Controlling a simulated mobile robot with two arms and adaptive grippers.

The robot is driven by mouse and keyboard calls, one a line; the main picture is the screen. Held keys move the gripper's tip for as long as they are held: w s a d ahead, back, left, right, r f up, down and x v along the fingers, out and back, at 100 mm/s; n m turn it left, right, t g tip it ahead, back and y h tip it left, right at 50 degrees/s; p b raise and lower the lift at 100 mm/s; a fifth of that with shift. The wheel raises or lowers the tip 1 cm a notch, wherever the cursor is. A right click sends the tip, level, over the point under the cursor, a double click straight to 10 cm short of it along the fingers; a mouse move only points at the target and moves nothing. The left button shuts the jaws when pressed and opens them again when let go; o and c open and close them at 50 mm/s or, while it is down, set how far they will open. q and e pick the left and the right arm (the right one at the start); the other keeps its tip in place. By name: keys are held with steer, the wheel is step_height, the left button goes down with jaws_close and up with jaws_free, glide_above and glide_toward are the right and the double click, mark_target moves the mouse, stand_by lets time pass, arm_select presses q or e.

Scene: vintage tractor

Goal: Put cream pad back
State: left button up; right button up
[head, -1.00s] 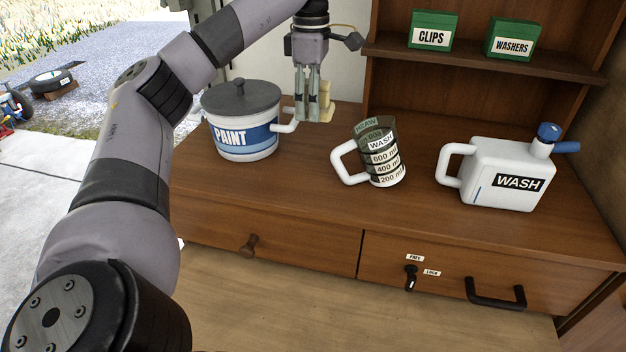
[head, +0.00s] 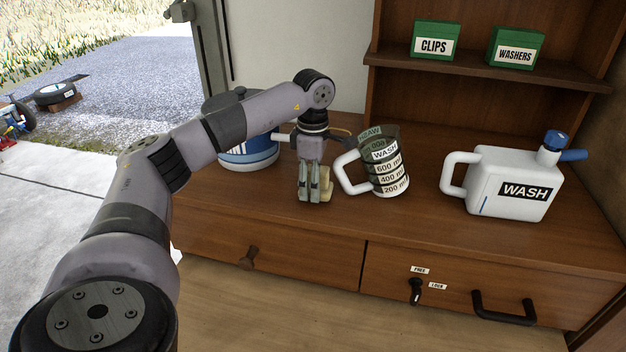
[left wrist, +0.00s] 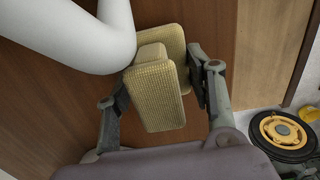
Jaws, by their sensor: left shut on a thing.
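The cream pad (head: 326,188) is in my left gripper (head: 313,195), which points down over the front part of the wooden bench top, left of the clear measuring jug. In the left wrist view the cream pad (left wrist: 158,98) looks woven, with a block and a second plate of the same colour behind its near face. The fingers of my left gripper (left wrist: 158,95) are on either side of it. Whether the pad touches the bench cannot be told. My right gripper is not in view.
The measuring jug (head: 388,172) stands close to the right, its white handle towards my gripper. A paint can (head: 248,156) stands behind my left arm, partly hidden. A white wash can (head: 515,185) stands further right. Green boxes (head: 434,38) sit on the shelf. Drawers (head: 215,245) are below.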

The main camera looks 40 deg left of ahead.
arm_select(q)
steer(key=shift+f, duration=0.2)
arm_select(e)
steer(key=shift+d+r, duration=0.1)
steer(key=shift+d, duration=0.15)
arm_select(q)
steer(key=shift+f, duration=0.2)
steer(key=o, duration=1.3)
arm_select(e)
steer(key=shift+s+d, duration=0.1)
